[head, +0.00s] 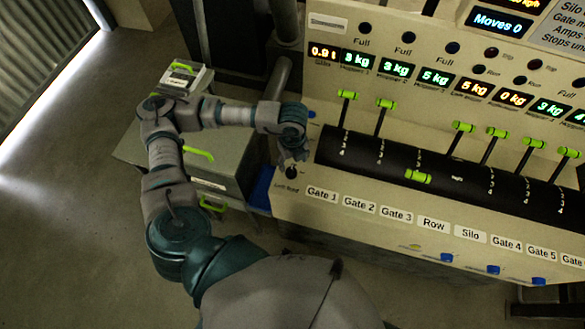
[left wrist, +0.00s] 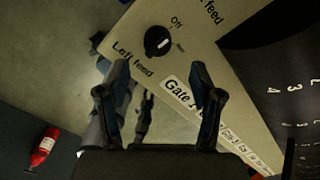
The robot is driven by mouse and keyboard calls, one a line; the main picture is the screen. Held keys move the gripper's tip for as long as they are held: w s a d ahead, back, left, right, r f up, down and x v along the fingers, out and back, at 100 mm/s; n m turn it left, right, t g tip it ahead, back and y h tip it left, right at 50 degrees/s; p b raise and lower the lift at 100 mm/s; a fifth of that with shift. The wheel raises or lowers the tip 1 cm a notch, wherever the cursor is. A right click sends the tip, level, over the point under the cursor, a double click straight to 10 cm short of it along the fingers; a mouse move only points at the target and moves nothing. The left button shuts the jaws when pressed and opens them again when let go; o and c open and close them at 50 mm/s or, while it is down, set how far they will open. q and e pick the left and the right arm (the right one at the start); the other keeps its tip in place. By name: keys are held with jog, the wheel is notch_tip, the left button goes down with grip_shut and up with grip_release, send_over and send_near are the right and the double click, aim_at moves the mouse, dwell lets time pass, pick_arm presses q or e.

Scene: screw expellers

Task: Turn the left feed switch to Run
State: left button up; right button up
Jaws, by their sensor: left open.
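The left feed switch (left wrist: 157,41) is a round black knob with a white mark on the pale panel, in the left wrist view. "Left feed" is printed beside it and "Off" near its upper right. A second small label at its right is too small to read surely. I cannot tell exactly where the mark points. My left gripper (left wrist: 159,75) is open, its fingers short of the knob in the picture, with nothing between them. In the head view my left gripper (head: 292,156) is at the panel's left end, just above the knob (head: 291,172). My right gripper is not in view.
Several green-handled levers (head: 384,103) rise from a black curved cover right of my gripper. A Gate 1 label (head: 321,193) is close by. A grey cabinet (head: 235,140) stands below my left forearm. A red extinguisher (left wrist: 42,147) shows in the left wrist view. Open floor lies left.

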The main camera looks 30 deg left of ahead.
aim_at(291, 170)
pick_arm(q)
jog(key=f, duration=0.5)
jog(key=shift+a+f, duration=0.3)
jog(key=shift+f, duration=0.1)
jog(key=shift+a+f, duration=0.2)
jog(key=shift+f, duration=0.25)
jog(key=shift+d, duration=0.2)
jog(key=shift+c, duration=0.7)
jog(key=shift+r, duration=0.1)
jog(key=c, duration=1)
